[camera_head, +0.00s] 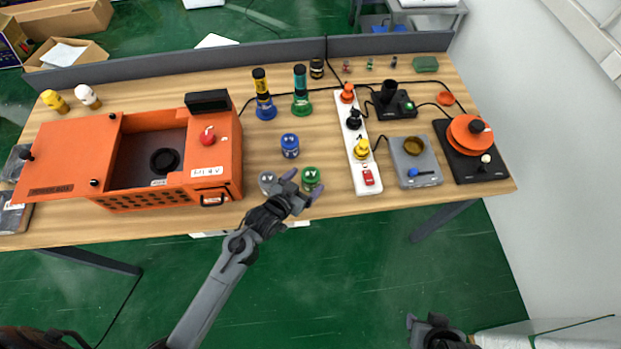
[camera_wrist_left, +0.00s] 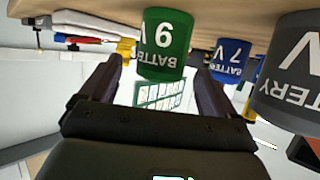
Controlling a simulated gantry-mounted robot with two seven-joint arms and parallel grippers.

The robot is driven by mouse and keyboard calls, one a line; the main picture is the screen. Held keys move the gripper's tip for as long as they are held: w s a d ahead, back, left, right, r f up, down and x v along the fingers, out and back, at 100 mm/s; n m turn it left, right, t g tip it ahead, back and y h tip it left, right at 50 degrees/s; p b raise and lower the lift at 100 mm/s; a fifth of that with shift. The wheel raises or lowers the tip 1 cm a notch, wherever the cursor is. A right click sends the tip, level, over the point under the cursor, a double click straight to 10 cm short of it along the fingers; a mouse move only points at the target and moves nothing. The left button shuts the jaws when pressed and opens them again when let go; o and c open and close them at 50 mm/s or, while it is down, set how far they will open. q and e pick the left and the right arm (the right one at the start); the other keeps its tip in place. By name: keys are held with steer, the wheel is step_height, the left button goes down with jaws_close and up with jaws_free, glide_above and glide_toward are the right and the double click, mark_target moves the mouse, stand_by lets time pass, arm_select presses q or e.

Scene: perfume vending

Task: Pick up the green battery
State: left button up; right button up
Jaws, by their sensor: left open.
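The green battery (camera_head: 311,178) stands upright near the front edge of the wooden table. In the left wrist view the green battery (camera_wrist_left: 165,40) appears upside down, with "BATTERY" and a digit on its side. My left gripper (camera_head: 299,187) is open and empty beside the battery's front left. In the wrist view the fingertips of the left gripper (camera_wrist_left: 156,68) lie to either side of the battery's image; no contact is visible. My right gripper (camera_head: 432,322) is at the bottom edge, away from the table, and its jaw opening is unclear.
A grey battery (camera_head: 267,179) stands close to the left of my left gripper. A blue battery (camera_head: 289,143) stands behind. An orange open box (camera_head: 140,165) is at left. A white power strip (camera_head: 357,150) lies to the right, with a grey device (camera_head: 415,165) beyond it.

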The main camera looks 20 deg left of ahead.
mark_target(311, 176)
arm_select(q)
steer(key=shift+x, duration=1.8)
steer(key=shift+c, duration=0.2)
steer(key=shift+r, duration=0.1)
steer(key=c, duration=1.3)
